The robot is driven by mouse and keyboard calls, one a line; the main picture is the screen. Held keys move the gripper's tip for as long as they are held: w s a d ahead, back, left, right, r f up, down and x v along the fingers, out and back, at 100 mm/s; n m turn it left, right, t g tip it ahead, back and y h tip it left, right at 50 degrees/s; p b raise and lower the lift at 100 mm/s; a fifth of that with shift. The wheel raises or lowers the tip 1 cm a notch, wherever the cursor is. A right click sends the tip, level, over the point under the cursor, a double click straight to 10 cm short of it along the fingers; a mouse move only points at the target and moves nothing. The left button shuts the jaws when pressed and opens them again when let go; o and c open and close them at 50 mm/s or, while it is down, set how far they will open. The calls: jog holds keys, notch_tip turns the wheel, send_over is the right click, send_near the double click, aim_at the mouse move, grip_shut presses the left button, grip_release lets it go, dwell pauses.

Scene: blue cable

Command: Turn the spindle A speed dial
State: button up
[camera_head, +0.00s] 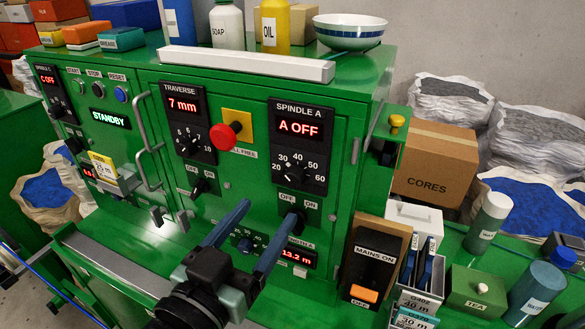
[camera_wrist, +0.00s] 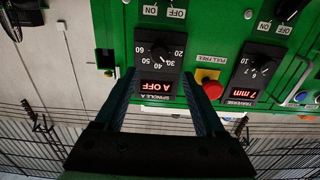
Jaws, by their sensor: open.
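The spindle A speed dial (camera_head: 299,166) is a black knob on a black plate marked 20 to 60, under a red display (camera_head: 299,126) reading A OFF. In the wrist view, which is upside down, the dial (camera_wrist: 160,51) lies beyond and between my fingertips. My gripper (camera_head: 270,210) is open and empty, with its two blue fingers pointing at the panel below the dial in the head view. It also shows in the wrist view (camera_wrist: 160,75). The fingers look apart from the dial. The right finger partly overlaps the spindle A OFF/ON switch (camera_head: 292,222).
A red mushroom button (camera_head: 222,136) on yellow and the traverse dial (camera_head: 187,146) lie left of spindle A. Metal handles (camera_head: 146,150) stick out further left. A bowl (camera_head: 349,31) and bottles stand on top.

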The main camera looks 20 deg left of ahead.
aim_at(291, 180)
jog(key=w+p, duration=0.1)
jog(key=w, duration=0.3)
jog(key=w+p, duration=0.2)
jog(key=w, duration=0.2)
jog(key=shift+d+r, duration=0.2)
jog(key=shift+w+f, duration=0.15)
jog(key=shift+w, duration=0.55)
jog(key=shift+c, duration=0.2)
grip_shut()
